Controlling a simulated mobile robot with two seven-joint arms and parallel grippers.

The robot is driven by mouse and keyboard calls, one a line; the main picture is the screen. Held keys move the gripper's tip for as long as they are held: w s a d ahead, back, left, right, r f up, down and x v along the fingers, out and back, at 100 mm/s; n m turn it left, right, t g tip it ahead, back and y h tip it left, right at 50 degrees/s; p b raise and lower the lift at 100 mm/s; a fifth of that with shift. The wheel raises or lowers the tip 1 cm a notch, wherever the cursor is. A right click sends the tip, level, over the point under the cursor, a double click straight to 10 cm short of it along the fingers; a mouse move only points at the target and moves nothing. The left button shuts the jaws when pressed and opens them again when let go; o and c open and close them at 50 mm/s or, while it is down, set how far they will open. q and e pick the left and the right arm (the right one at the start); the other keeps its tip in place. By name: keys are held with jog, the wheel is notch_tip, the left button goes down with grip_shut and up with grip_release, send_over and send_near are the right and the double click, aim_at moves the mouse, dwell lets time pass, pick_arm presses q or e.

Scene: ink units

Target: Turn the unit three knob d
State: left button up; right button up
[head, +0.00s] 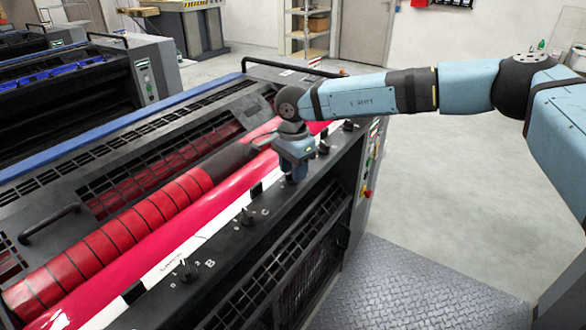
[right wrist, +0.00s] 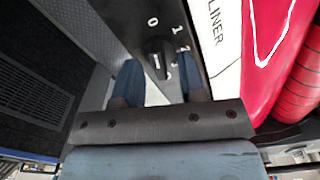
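Several small black knobs stand in a row on the dark front rail (head: 222,245) of the near machine. One knob (head: 188,268) has a letter like B beside it, and the following knob (head: 247,215) has one like C. My right gripper (head: 292,178) points down over the rail just beyond that one and hides the spot beneath it. In the right wrist view, a black knob (right wrist: 157,60) with white numerals around it lies between the two blue fingers (right wrist: 160,82). The fingers are apart, with gaps to the knob on both sides. Its letter is not readable. My left gripper is not in view.
Red rollers (head: 130,230) and a glossy red sheet (head: 150,245) lie behind the rail. More knobs (head: 322,148) stand farther along. A side panel with buttons (head: 368,165) is at the machine's end. Open floor (head: 450,190) lies to the right.

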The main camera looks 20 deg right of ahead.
jog(key=shift+f, duration=0.1)
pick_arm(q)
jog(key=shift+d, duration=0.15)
pick_arm(e)
grip_shut()
jog(key=shift+m, duration=0.4)
jog(key=m, duration=0.2)
jog(key=shift+s+m+b, duration=0.1)
jog(key=shift+m+b, duration=0.2)
jog(key=shift+m, duration=0.1)
jog(key=m, duration=0.3)
jog(key=shift+m, duration=0.3)
jog(key=m, duration=0.2)
jog(key=shift+s+m+b, duration=0.1)
jog(key=shift+m+b, duration=0.25)
jog(key=shift+m, duration=0.05)
jog(key=m, duration=0.4)
jog(key=shift+a+m, duration=0.1)
jog(key=shift+m, duration=0.2)
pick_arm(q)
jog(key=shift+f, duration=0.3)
pick_arm(e)
jog(key=m, duration=0.5)
